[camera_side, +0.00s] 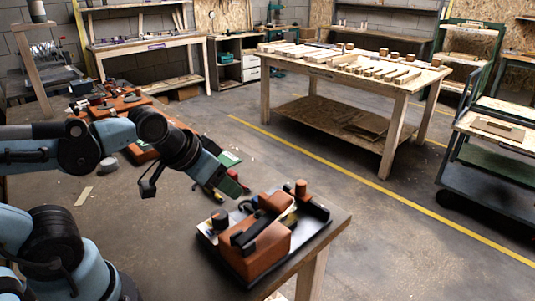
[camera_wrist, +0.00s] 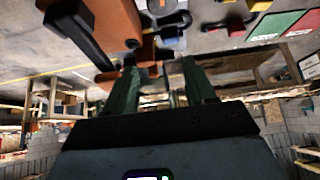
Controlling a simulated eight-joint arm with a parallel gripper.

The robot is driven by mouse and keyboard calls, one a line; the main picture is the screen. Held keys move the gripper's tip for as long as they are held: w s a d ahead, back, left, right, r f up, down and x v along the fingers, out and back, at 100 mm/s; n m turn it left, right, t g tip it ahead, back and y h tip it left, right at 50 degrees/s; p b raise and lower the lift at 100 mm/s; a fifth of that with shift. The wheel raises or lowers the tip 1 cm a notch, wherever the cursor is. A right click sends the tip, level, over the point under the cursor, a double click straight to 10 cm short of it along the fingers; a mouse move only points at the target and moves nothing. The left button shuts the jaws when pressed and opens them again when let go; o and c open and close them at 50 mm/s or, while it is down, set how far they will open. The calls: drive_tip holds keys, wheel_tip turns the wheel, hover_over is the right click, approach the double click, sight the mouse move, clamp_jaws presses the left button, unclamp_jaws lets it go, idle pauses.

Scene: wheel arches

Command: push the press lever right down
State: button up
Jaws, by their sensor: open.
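The press is an orange and black unit (camera_side: 266,247) on a dark base near the table's front right corner. A black bar (camera_side: 249,231) on its orange body looks like the lever; I cannot tell how far down it is. My gripper (camera_side: 233,184) is above and to the left of the press, apart from it. In the wrist view my gripper (camera_wrist: 160,68) shows two green fingers spread with a gap and nothing held. There the orange body (camera_wrist: 112,25) and black bar (camera_wrist: 75,28) are at the upper left, beyond the fingers.
An orange knob (camera_side: 301,188) stands at the back of the press base, and a black knob (camera_side: 220,220) at its left. The table's left middle is mostly clear.

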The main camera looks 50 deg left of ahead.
idle(0.4)
drive_tip(key=shift+w+r, duration=0.1)
drive_tip(key=c, duration=0.4)
drive_tip(key=shift+w+d+r, duration=0.15)
drive_tip(key=shift+r, duration=0.05)
drive_tip(key=shift+c, duration=1.3)
drive_tip(key=w+r+g, duration=0.1)
drive_tip(key=w+d+r+n+g, duration=0.1)
drive_tip(key=d+r+n+g, duration=0.1)
drive_tip(key=shift+w+d+r+h, duration=0.2)
drive_tip(key=shift+w+r+h, duration=0.1)
drive_tip(key=shift+w, duration=0.1)
clamp_jaws()
drive_tip(key=w+d+r+n+g, duration=0.1)
drive_tip(key=w+d+g, duration=0.1)
drive_tip(key=w+d+r+n+g, duration=0.1)
drive_tip(key=w+d+r+g, duration=0.1)
drive_tip(key=shift+d+n, duration=0.2)
drive_tip(key=shift+n, duration=0.2)
drive_tip(key=shift+w+d+r+n+g, duration=0.25)
drive_tip(key=shift+w+d+n+g, duration=0.15)
drive_tip(key=shift+w+d+g, duration=0.15)
drive_tip(key=shift+f, duration=0.1)
